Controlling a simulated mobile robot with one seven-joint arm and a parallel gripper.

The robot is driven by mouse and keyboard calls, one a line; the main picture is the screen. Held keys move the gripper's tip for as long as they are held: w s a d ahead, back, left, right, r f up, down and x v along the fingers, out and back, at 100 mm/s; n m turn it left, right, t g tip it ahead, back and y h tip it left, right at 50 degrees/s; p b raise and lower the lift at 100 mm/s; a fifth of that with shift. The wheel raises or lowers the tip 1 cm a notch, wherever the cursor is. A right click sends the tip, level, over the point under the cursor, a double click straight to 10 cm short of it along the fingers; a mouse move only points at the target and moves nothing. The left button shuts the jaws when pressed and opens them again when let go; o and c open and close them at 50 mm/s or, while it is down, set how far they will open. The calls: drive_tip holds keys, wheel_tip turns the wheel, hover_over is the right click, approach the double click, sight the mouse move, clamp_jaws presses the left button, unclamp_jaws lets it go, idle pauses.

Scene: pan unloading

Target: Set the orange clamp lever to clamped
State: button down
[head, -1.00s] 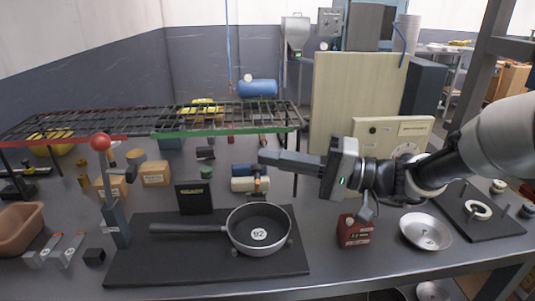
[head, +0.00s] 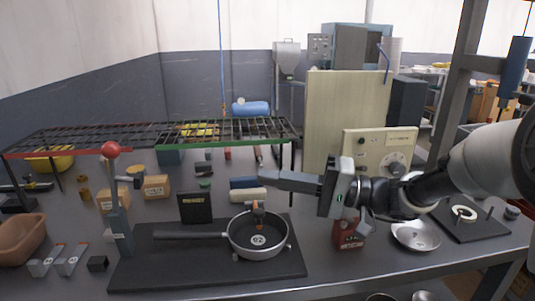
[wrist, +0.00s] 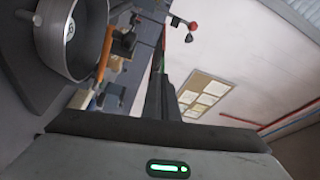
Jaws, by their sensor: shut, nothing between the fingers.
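The orange clamp lever (head: 258,207) stands at the far rim of the dark pan (head: 285,240), partly hidden by it. In the wrist view the orange lever (wrist: 105,54) shows beside the pan (wrist: 42,42), left of my fingers. My gripper (head: 264,175) is shut and empty, pointing left, above and behind the pan and apart from the lever. In the wrist view my shut fingers (wrist: 159,98) are dark and touch nothing visible. The lever's base is mostly hidden.
A tall lever with a red ball (head: 111,149) stands at the board's left. A wire shelf (head: 150,140) spans the back. A red can (head: 347,236) and a metal bowl (head: 416,235) stand right of the board. Beige and blue cylinders lie behind the pan.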

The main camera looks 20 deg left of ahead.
drive_tip(key=w+d, duration=0.1)
drive_tip(key=d, duration=0.4)
drive_tip(key=w+d+f+p, duration=0.1)
drive_tip(key=d, duration=0.5)
drive_tip(key=w+d+p, duration=0.1)
drive_tip(key=d, duration=0.5)
drive_tip(key=shift+d+f, duration=0.1)
drive_tip(key=shift+f, duration=0.05)
drive_tip(key=s+f+m+h, duration=0.1)
drive_tip(key=s+f+h, duration=0.3)
drive_tip(key=s+h, duration=0.65)
drive_tip(key=s+d+m+t+h, duration=0.2)
drive_tip(key=s+d+t+h, duration=0.2)
drive_tip(key=d, duration=0.4)
drive_tip(key=s+d+m+t+h, duration=0.1)
drive_tip(key=s+d+t+h, duration=0.35)
drive_tip(key=d, duration=0.25)
wheel_tip(320, 180, up, 25)
drive_tip(key=p, duration=2.5)
drive_tip(key=shift+w, duration=0.2)
